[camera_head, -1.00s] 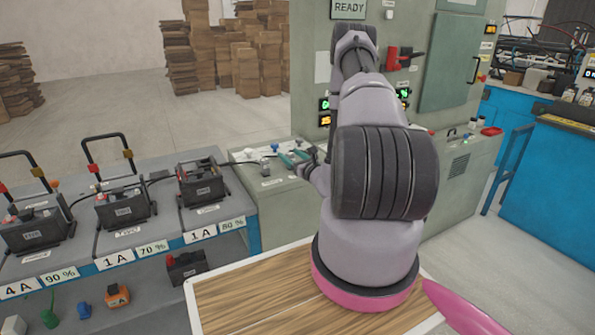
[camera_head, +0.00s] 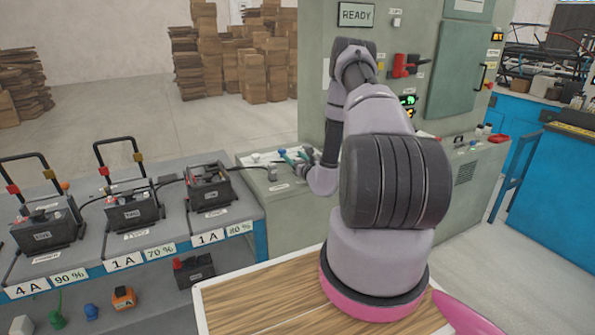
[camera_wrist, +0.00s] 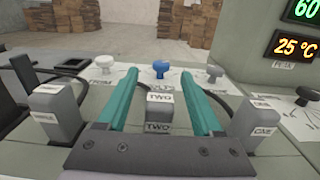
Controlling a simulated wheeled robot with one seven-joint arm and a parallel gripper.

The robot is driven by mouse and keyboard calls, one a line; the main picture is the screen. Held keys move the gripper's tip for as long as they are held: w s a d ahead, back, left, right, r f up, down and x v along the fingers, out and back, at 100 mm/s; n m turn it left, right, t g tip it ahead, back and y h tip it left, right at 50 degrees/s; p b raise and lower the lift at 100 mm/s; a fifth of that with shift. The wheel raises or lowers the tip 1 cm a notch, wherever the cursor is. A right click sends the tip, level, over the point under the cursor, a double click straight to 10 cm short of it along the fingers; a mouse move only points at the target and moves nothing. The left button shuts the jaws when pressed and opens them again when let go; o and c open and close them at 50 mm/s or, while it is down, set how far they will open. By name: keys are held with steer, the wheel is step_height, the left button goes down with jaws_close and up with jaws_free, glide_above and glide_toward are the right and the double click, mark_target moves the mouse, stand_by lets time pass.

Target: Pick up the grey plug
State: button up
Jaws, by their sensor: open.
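Several grey plugs stand on the grey cabinet top. In the wrist view, the grey plug marked TWO (camera_wrist: 158,112) is between my gripper's two teal fingers. A second grey plug (camera_wrist: 57,115) is left of the fingers, its label hard to read. A third, marked ONE (camera_wrist: 255,122), is to the right. My gripper (camera_wrist: 159,75) is open, with a gap on each side of the middle plug. Whether the fingers are level with it or above it I cannot tell. In the head view my gripper (camera_head: 292,154) is over the cabinet top, and a small grey plug (camera_head: 272,174) shows beside it.
A blue knob (camera_wrist: 161,69) stands behind the middle plug, with white (camera_wrist: 105,66) and grey (camera_wrist: 214,72) knobs beside it. The cabinet's upright panel (camera_head: 340,70) rises behind. Batteries with handles (camera_head: 132,205) line the bench at left.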

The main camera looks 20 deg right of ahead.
steer(key=shift+w, duration=0.2)
jaws_close()
